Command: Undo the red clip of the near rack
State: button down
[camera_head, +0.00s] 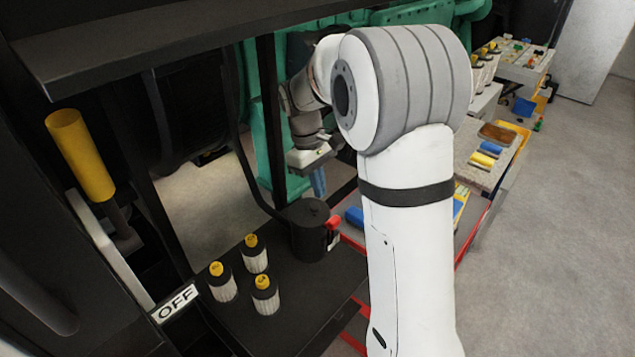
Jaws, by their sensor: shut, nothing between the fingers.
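A small red clip (333,222) sits on the right side of a black cylinder (308,235). The cylinder stands upright at the back right of a black platform (318,300), which may be part of the near rack. My gripper (319,184) points down just above and behind the cylinder's top, with blue fingers that look shut and empty. It appears apart from the red clip. My white arm comes up from the bottom right and hides part of the area right of the clip.
Several white bottles with yellow caps (254,254) stand on the platform. A yellow-handled lever (80,155) and an OFF label (176,303) are at left. A black beam (180,40) crosses above. Green machinery (262,120) stands behind. Open grey floor (560,230) lies right.

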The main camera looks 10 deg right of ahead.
aim_at(323, 221)
jog(key=x, duration=0.6)
jog(key=shift+s+d+f+p, duration=0.1)
jog(key=shift+f+p, duration=0.2)
jog(key=shift+f, duration=0.05)
